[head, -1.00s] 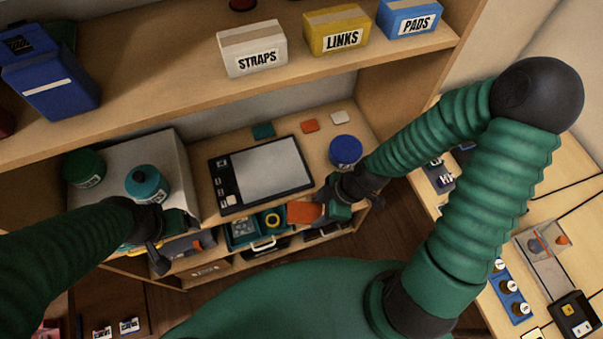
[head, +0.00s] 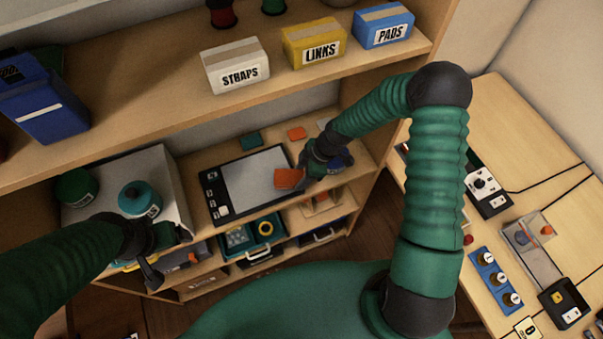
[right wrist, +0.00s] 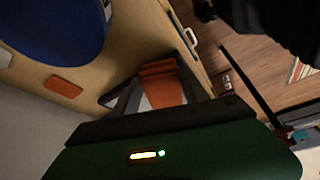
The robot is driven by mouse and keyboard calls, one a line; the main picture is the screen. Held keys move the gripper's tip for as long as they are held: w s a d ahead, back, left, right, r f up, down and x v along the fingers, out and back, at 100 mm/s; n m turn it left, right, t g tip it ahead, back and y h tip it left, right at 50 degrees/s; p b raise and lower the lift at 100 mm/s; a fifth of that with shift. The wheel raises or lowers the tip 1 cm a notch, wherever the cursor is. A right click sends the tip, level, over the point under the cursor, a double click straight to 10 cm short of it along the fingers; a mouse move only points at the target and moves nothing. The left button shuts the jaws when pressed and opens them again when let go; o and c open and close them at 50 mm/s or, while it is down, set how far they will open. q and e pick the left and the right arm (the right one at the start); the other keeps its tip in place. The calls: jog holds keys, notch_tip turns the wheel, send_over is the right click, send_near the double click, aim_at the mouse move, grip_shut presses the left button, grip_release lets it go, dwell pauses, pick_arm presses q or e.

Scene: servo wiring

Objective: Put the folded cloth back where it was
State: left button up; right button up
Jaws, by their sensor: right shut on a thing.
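The folded orange cloth (head: 289,178) is held in my right gripper (head: 303,175). In the head view it overlaps the right edge of the black-framed grey board (head: 255,172) on the middle shelf; its height above the board is hard to tell. In the right wrist view the cloth (right wrist: 161,85) shows between the two fingers of my right gripper (right wrist: 158,92). My left gripper (head: 160,250) hangs at the front edge of the shelf, by the teal jar; its fingers are too dark and small to read.
A blue jar (right wrist: 50,22) stands close to my right gripper. Teal (head: 252,140) and orange (head: 297,133) squares lie behind the board. A teal jar (head: 138,198) and a green jar (head: 75,187) stand at left. Labelled boxes (head: 314,42) line the upper shelf.

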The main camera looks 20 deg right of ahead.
jog(key=o, duration=0.9)
jog(key=shift+d+f, duration=0.1)
jog(key=shift+f, duration=0.05)
jog(key=shift+o, duration=1.4)
jog(key=shift+w+d+f, duration=0.1)
jog(key=shift+w+d, duration=0.05)
jog(key=shift+d, duration=0.05)
jog(key=v, duration=1.2)
jog(key=s+a+r+m+h, duration=0.1)
jog(key=s+r+m+h, duration=0.1)
jog(key=s+m, duration=0.4)
jog(key=s+a+r+m+t+h, duration=0.1)
jog(key=s+a+r+m+h, duration=0.1)
jog(key=s+r+m, duration=0.2)
jog(key=s+m, duration=0.2)
jog(key=m, duration=0.1)
jog(key=shift+m, duration=0.4)
